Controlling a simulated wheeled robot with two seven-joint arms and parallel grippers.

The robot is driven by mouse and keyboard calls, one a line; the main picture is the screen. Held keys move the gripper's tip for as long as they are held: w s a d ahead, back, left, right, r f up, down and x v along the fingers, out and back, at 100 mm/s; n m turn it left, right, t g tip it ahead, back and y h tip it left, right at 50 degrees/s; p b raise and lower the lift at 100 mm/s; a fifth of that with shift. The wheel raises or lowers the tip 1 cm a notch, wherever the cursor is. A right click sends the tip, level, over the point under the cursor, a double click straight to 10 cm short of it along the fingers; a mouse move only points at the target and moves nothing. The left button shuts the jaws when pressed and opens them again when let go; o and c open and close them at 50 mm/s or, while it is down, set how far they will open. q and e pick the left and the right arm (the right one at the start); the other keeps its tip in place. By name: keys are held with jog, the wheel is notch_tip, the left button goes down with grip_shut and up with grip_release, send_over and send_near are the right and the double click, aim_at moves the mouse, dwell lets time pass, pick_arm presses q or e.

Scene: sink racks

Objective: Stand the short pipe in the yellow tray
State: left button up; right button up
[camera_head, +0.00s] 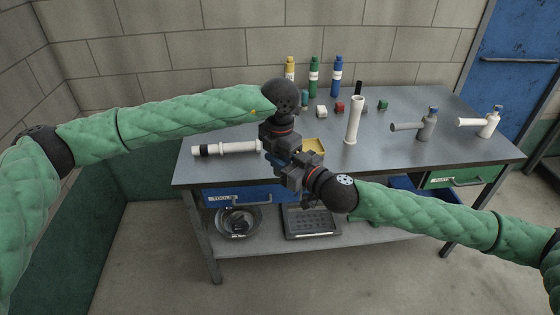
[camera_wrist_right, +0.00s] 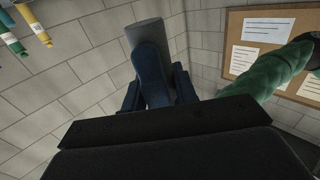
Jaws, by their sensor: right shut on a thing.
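The yellow tray (camera_head: 315,144) lies on the grey table, partly hidden behind my grippers. In the right wrist view my right gripper (camera_wrist_right: 152,78) is shut on a grey cylinder (camera_wrist_right: 147,32), which looks like the short pipe. In the head view the held piece is hidden among the grippers. My left gripper (camera_head: 277,150) points down just left of the tray, close to or touching my right gripper (camera_head: 288,170). Its fingers are too dark and overlapped to show whether they are open.
A white pipe with black bands (camera_head: 226,148) lies at the left. A tall white pipe (camera_head: 353,120) stands right of the tray. A grey fitting (camera_head: 425,126) and a white fitting (camera_head: 486,122) stand farther right. Bottles (camera_head: 314,77) and small blocks (camera_head: 339,107) are at the back.

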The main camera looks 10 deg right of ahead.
jog(key=o, duration=1)
jog(key=shift+s+d, duration=0.1)
